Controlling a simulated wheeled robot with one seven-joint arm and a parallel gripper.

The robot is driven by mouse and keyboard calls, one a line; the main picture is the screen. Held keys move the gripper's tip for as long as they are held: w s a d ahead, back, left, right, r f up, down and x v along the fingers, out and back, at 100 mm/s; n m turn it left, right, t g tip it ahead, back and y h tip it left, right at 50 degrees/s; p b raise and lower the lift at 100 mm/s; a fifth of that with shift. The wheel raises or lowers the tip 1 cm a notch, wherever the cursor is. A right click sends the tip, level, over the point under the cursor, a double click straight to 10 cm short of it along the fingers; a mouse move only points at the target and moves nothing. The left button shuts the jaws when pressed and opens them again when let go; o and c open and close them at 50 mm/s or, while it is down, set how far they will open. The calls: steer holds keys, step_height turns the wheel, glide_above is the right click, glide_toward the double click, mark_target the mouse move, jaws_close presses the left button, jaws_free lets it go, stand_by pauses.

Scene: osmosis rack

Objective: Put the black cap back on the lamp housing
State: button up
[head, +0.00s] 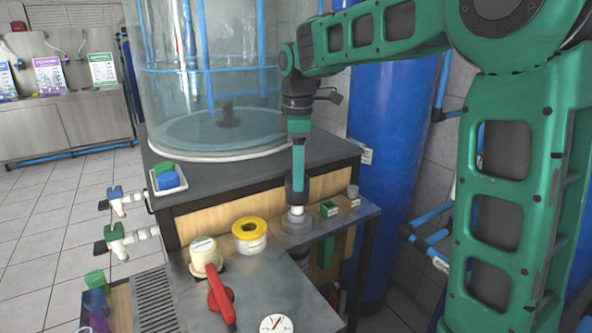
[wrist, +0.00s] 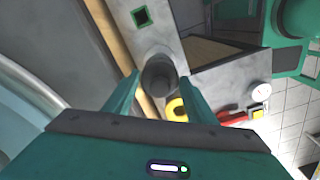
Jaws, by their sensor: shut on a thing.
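My gripper (head: 298,174) points down over the steel bench and is shut on the black cap (head: 294,191). In the wrist view the cap (wrist: 158,72) is a dark round shape between the two fingers (wrist: 160,80). Directly below the cap is the lamp housing (head: 297,225), a grey round base on the bench with a short white upright piece (head: 296,211) at its centre. The cap lines up roughly over the white piece. I cannot tell whether they touch.
A yellow-topped white roll (head: 249,235) and a white canister with a red handle (head: 219,295) stand left of the housing. A small green box (head: 329,209) sits close on its right. A wooden-faced ledge (head: 225,208) and clear tank (head: 210,75) rise behind.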

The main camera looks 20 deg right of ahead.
steer(key=shift+f, duration=0.65)
steer(key=shift+f, duration=0.1)
steer(key=shift+f, duration=0.7)
steer(key=shift+f, duration=0.2)
stand_by(0.6)
steer(key=shift+f, duration=0.75)
steer(key=shift+f, duration=0.35)
stand_by(0.3)
steer(key=o, duration=1.7)
